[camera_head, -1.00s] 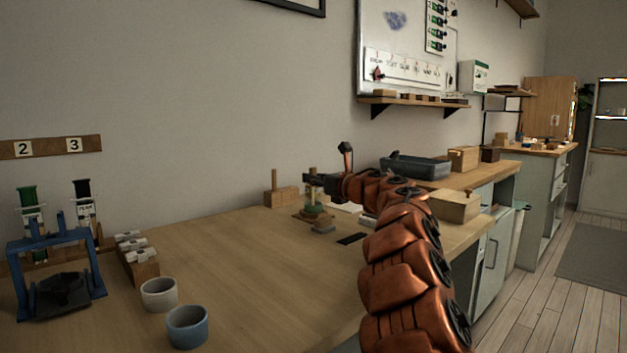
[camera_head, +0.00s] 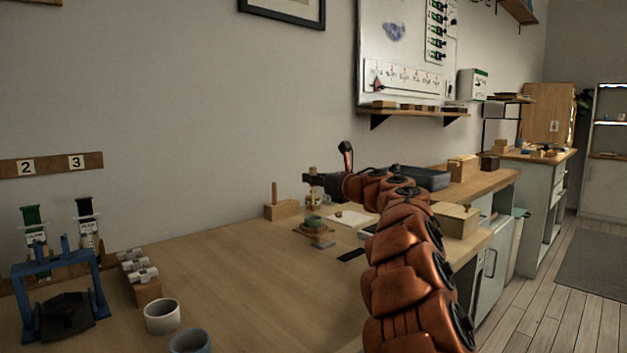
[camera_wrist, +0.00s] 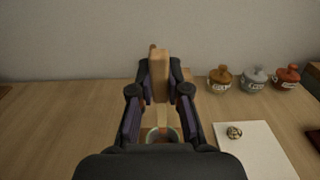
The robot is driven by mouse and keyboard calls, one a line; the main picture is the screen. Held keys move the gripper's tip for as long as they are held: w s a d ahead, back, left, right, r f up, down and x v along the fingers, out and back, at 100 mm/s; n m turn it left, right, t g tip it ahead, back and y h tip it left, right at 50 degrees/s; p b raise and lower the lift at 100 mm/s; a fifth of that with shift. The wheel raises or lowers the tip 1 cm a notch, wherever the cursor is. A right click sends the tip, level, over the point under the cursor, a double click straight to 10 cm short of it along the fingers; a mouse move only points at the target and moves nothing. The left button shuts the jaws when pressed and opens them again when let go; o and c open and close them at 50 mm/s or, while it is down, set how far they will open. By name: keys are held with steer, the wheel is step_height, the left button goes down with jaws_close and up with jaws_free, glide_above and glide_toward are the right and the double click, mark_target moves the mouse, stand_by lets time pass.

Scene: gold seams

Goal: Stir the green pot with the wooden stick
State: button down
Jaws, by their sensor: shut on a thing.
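The green pot (camera_head: 313,222) is small and stands on a round wooden base on the workbench. In the wrist view the pot's rim (camera_wrist: 149,134) shows below the jaws, partly hidden by my gripper body. My gripper (camera_head: 313,181) is above the pot, shut on the wooden stick (camera_head: 313,174). In the wrist view the stick (camera_wrist: 160,76) stands upright between the two fingers (camera_wrist: 160,92). Its lower end points down towards the pot. I cannot tell whether the tip is inside the pot or just over it.
A pale board (camera_wrist: 255,150) with a small round object lies right of the pot. Brown, grey and red lidded jars (camera_wrist: 254,78) stand behind it. A wooden block (camera_head: 281,210) with a peg is left of the pot. The left bench has free room.

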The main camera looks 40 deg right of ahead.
mark_target(313, 167)
steer(key=shift+r+p, duration=2.1)
steer(key=shift+r, duration=0.45)
